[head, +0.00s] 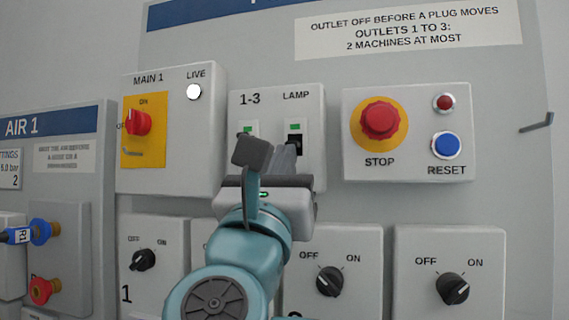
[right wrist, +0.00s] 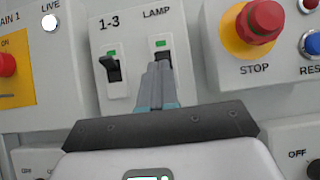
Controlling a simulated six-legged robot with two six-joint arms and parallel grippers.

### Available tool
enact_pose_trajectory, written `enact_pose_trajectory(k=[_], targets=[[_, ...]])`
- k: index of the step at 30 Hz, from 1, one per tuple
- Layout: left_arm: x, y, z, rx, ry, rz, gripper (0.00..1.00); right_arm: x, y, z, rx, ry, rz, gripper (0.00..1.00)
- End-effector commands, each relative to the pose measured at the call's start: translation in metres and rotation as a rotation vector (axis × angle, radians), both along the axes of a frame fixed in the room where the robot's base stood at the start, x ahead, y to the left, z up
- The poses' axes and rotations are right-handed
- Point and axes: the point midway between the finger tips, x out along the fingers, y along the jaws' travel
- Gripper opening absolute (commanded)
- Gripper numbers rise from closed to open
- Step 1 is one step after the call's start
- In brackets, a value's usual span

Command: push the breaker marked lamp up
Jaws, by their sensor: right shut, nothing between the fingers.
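The breaker marked LAMP (head: 295,128) is on the right half of a light grey box, with a green window above a dark lever slot. It also shows in the right wrist view (right wrist: 163,44). My right gripper (head: 286,152) is shut and empty, its fingertips in front of the lower part of this breaker. In the right wrist view the closed fingertips (right wrist: 159,68) cover most of its lever, so the lever's position and any contact are unclear. The breaker marked 1-3 (right wrist: 113,71) stands to its left, with a black lever and a green window. My left gripper is not in view.
Left of the breaker box is the red MAIN 1 switch (head: 138,122) on yellow, with a white LIVE lamp (head: 194,92). To the right are the red STOP button (head: 379,119) and blue RESET button (head: 446,145). Rotary OFF/ON switches (head: 330,281) line the row below.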

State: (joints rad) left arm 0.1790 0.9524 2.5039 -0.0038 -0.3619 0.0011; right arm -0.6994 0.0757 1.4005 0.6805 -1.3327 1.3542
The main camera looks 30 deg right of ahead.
Motion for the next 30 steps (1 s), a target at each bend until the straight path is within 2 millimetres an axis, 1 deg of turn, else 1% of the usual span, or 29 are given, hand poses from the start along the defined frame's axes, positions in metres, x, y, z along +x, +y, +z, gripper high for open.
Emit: enact_pose_trajectory(k=[1, 9, 18, 30], targets=[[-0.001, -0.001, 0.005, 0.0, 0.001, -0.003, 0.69, -0.001, 0.001, 0.005, 0.019, 0.014, 0.003, 0.0], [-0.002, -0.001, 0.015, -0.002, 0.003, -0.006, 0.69, -0.002, 0.003, 0.011, 0.116, 0.096, 0.002, 0.0], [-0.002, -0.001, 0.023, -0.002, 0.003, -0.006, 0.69, -0.003, 0.004, 0.017, 0.198, 0.166, -0.001, 0.0], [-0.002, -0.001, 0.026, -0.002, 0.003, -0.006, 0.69, -0.004, 0.004, 0.02, 0.208, 0.177, -0.001, 0.0]])
